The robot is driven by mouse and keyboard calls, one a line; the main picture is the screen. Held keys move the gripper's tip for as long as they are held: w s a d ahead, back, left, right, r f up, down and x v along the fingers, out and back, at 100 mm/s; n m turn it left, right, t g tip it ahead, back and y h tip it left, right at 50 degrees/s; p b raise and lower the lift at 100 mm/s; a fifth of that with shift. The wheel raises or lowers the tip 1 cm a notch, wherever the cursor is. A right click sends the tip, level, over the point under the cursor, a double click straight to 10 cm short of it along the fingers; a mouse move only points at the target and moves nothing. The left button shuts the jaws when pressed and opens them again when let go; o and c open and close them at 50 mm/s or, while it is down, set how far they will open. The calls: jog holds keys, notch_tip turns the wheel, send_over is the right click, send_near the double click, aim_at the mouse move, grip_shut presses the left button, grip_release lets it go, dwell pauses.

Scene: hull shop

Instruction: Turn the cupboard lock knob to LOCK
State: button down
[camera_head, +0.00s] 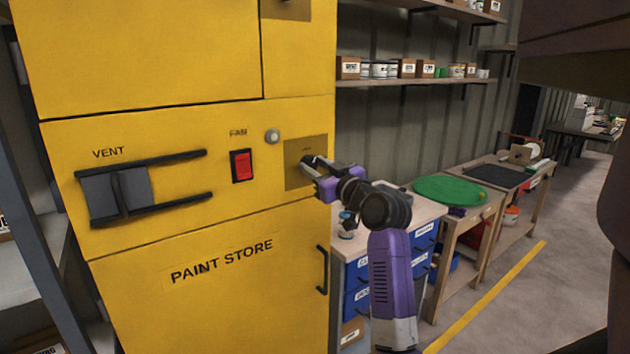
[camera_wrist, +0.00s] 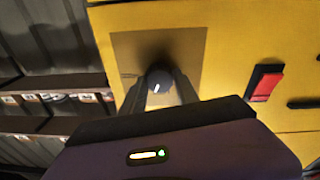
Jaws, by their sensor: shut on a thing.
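The yellow paint store cupboard (camera_head: 190,130) fills the left of the head view. Its lock knob (camera_wrist: 160,80) is dark and round with a white pointer mark. The knob sits on a brownish plate (camera_head: 294,178), seen also in the wrist view (camera_wrist: 192,58). My gripper (camera_head: 313,172) is at this plate, and in the wrist view (camera_wrist: 160,92) its two fingers are shut on the knob, one on each side. The white mark looks slightly tilted from upright in the wrist view. The lettering on the plate is too small or hidden to read.
A red fan switch (camera_head: 241,166) and a round grey button (camera_head: 272,136) are left of the plate. The vent slider (camera_head: 122,192) is further left. A door handle (camera_head: 322,270) sticks out below. A workbench with blue drawers (camera_head: 425,240) stands right of the cupboard.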

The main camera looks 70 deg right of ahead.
jog(key=n+b, duration=0.4)
jog(key=n, duration=0.1)
jog(key=shift+f+y, duration=0.15)
jog(key=shift+y, duration=0.15)
dwell(0.4)
jog(key=c, duration=0.9)
grip_release()
jog(key=v, duration=0.7)
jog(key=shift+s+a, duration=0.15)
jog(key=shift+s, duration=0.2)
